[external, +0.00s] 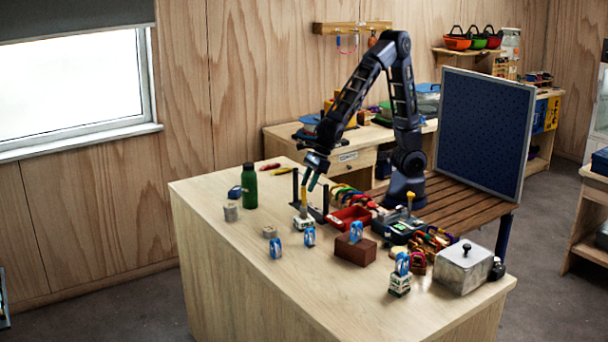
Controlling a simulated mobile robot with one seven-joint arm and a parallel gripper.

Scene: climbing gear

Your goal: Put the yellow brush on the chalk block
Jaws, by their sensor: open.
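A slim yellow upright thing that looks like the yellow brush (303,197) stands on or just behind a small white block with dark print, which looks like a chalk block (303,223); contact between them is too small to tell. My gripper (312,184) is open and angled downward, just above and slightly right of the yellow thing, and seems empty. A second white printed block (399,287) stands at the front right with a blue carabiner on it. Another yellow-topped upright piece (411,197) stands by the dark blue case (396,226).
Black posts (326,197) stand close beside the yellow thing. A green bottle (249,187) is at the left, a red tray (350,218) to the right. A brown brick (356,250) and a metal box (464,267) are nearer. The table's front left is clear.

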